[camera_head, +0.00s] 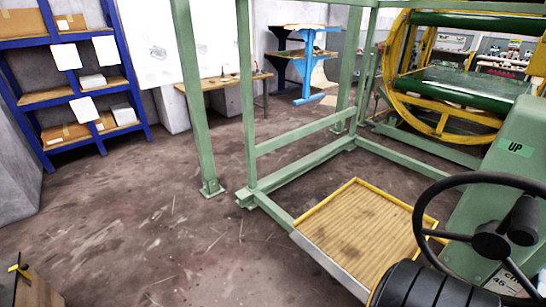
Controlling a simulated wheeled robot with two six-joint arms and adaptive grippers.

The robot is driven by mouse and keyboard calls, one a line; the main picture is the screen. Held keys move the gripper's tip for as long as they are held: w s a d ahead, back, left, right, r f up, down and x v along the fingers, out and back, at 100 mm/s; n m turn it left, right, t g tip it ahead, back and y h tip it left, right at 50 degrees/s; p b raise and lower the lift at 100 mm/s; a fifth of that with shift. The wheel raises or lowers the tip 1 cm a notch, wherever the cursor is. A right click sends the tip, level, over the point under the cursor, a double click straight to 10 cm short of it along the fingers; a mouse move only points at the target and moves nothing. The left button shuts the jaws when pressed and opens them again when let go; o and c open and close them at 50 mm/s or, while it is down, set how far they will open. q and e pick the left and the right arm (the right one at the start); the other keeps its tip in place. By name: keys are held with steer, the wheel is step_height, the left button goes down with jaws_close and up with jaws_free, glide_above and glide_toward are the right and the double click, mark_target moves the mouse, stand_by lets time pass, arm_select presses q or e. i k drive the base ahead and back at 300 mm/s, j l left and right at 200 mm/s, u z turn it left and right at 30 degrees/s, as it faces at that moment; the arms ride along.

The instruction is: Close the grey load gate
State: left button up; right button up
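I see no clear grey gate panel. A narrow grey strip (328,268) runs along the near left edge of a yellow-rimmed wooden platform (362,224); I cannot tell whether it is part of the load gate. The platform lies low inside a green frame, whose tall posts (248,95) and rails stand in the middle. A yellow ring (440,128) with green rollers sits at the back right. Neither of my grippers is in view.
A black handwheel (490,243) and a green housing marked UP (515,148) stand at the right. A dark ribbed part (425,287) hides the platform's near corner. Blue shelves (65,85) are back left; a small box (35,291) is bottom left. The left floor is clear.

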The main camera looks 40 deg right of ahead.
mark_target(359, 291)
steer(key=i+l+z, duration=0.2)
steer(key=i, duration=0.4)
steer(key=i+z, duration=0.25)
steer(key=i, duration=0.4)
steer(key=i+z, duration=0.2)
steer(key=i, duration=0.4)
steer(key=i+j+z, duration=0.2)
steer(key=i, duration=0.45)
steer(key=i+j+z, duration=0.2)
steer(key=i, duration=0.4)
steer(key=i+z, duration=0.1)
steer(key=z, duration=0.3)
steer(key=i+z, duration=0.1)
steer(key=z, duration=0.35)
steer(key=i+z, duration=0.1)
steer(key=z, duration=0.3)
steer(key=j+z, duration=0.1)
steer(key=z, duration=3.55)
steer(key=k+j, duration=0.05)
steer(key=j, duration=0.05)
